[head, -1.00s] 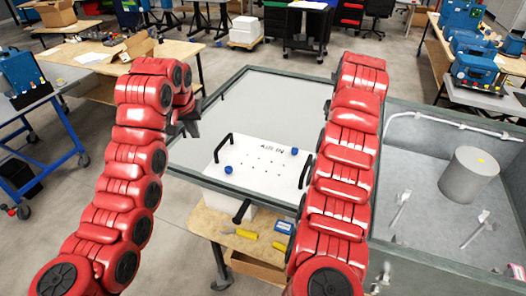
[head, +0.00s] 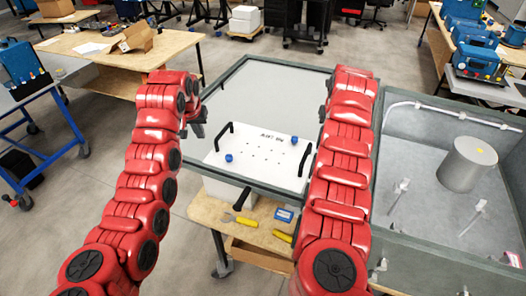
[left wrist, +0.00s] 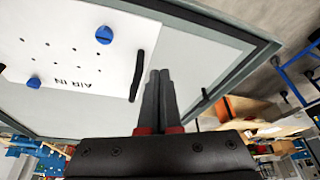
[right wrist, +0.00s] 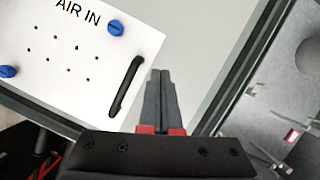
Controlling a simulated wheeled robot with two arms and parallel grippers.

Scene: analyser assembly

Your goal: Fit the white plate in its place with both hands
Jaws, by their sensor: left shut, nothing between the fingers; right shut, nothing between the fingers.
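The white plate (head: 258,158) lies at the front of the grey-framed panel, over its front edge. It has a black handle at each side, two blue knobs, several small holes and the words AIR IN. My left gripper (head: 198,130) is shut and empty, left of the plate. In the left wrist view its fingers (left wrist: 159,75) point past the left handle (left wrist: 137,75), apart from it. My right gripper is hidden behind its arm in the head view. In the right wrist view its shut, empty fingers (right wrist: 160,75) are beside the right handle (right wrist: 126,86), apart from it.
A wooden bench (head: 205,212) with yellow-handled tools and a blue device stands below the plate. The grey frame (head: 240,183) borders the panel. Right of my right arm is an open grey bay (head: 425,215) with a metal cylinder (head: 467,165). The panel's back area (head: 270,95) is clear.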

